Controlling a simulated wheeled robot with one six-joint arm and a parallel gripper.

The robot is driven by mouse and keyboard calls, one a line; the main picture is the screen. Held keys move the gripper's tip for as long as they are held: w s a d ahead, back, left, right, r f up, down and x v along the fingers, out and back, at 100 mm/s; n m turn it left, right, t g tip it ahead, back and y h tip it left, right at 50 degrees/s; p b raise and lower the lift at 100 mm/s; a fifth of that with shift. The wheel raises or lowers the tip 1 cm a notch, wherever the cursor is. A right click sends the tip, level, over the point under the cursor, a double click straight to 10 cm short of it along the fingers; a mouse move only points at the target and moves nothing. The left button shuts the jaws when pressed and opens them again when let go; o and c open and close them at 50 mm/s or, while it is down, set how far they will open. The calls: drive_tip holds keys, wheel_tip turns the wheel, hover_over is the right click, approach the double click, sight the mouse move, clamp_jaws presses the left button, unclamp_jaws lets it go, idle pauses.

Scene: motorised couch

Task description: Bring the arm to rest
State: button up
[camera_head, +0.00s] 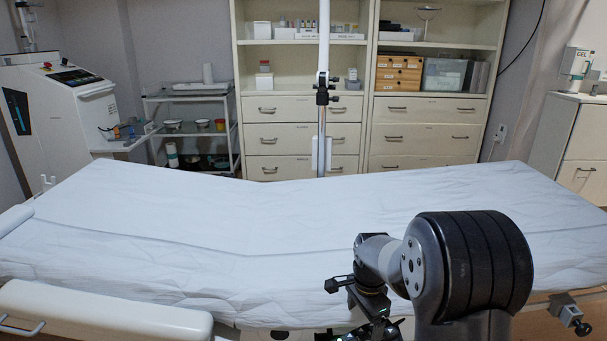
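My arm stands in the lower right of the head view, folded in front of the couch's near edge. Its thick black joint is closest to the camera. A grey wrist section reaches left from it and turns downward. My gripper (371,326) is at the bottom edge, pointing down and partly cut off by the frame. Its fingertips cannot be made out, and nothing held is visible. The couch (230,220), covered with a white sheet, spans the view behind the arm. Its surface is empty, with its left part slightly raised.
A padded armrest (105,312) is at the lower left and a metal clamp (570,314) at the lower right. Behind the couch stand a white pole (324,45), drawer cabinets (425,140), a trolley (190,95) and a white machine (65,115). A side cabinet (585,145) is at right.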

sight(361, 340)
wheel_tip(361, 340, down, 6)
drive_tip(key=shift+r+b, duration=0.1)
drive_tip(key=shift+b, duration=0.85)
wheel_tip(361, 340, up, 4)
drive_tip(key=shift+f+p, duration=0.1)
drive_tip(key=shift+p, duration=0.85)
drive_tip(key=shift+r, duration=0.5)
drive_tip(key=shift+f, duration=0.1)
